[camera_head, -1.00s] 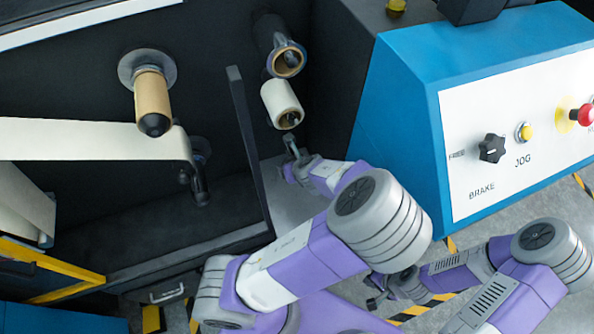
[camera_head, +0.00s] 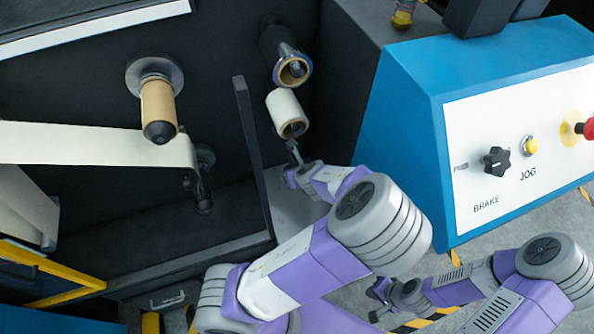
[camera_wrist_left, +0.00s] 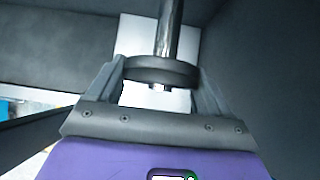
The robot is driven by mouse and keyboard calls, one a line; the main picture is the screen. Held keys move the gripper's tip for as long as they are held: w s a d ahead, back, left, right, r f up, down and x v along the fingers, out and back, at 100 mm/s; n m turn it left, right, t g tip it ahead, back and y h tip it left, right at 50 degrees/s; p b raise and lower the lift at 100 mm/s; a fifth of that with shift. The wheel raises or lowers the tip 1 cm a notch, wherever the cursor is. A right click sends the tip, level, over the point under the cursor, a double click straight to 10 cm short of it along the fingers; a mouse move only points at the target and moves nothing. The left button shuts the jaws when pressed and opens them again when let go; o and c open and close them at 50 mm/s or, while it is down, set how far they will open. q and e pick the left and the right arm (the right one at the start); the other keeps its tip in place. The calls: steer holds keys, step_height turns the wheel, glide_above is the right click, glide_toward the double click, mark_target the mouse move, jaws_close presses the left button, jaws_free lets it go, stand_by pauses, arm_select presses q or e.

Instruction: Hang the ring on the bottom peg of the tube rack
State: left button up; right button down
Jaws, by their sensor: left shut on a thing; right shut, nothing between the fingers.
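My left gripper (camera_head: 293,152) is just below the cream tube (camera_head: 287,112) on the back wall in the head view. In the left wrist view this gripper (camera_wrist_left: 155,90) is shut on a dark grey ring (camera_wrist_left: 160,70), seen nearly edge-on. A shiny metal peg (camera_wrist_left: 168,30) lines up with the ring's middle. I cannot make out the ring or this peg in the head view. My right gripper (camera_head: 377,303) is shut and empty, low at the right.
Another brown roll (camera_head: 158,106) and a white web (camera_head: 90,144) are at the left. A dark upright bar (camera_head: 252,150) stands left of my left gripper. A blue control box (camera_head: 400,130) is at the right.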

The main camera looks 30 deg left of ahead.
arm_select(q)
steer(key=o, duration=1)
steer(key=shift+c, duration=0.2)
steer(key=p+v, duration=0.3)
steer(key=v, duration=0.4)
steer(key=shift+s+d+r+p, duration=0.15)
steer(key=shift+s+r+p, duration=0.05)
steer(key=shift+r+p, duration=0.1)
steer(key=shift+f, duration=0.15)
steer(key=b+x, duration=0.4)
steer(key=x, duration=0.4)
steer(key=shift+w+b, duration=0.2)
steer(key=shift+b, duration=0.15)
steer(key=shift+s+d+r+p, duration=0.3)
steer(key=shift+s+p, duration=0.05)
steer(key=shift+p, duration=0.15)
steer(key=shift+s+d, duration=0.45)
steer(key=shift+d, duration=0.05)
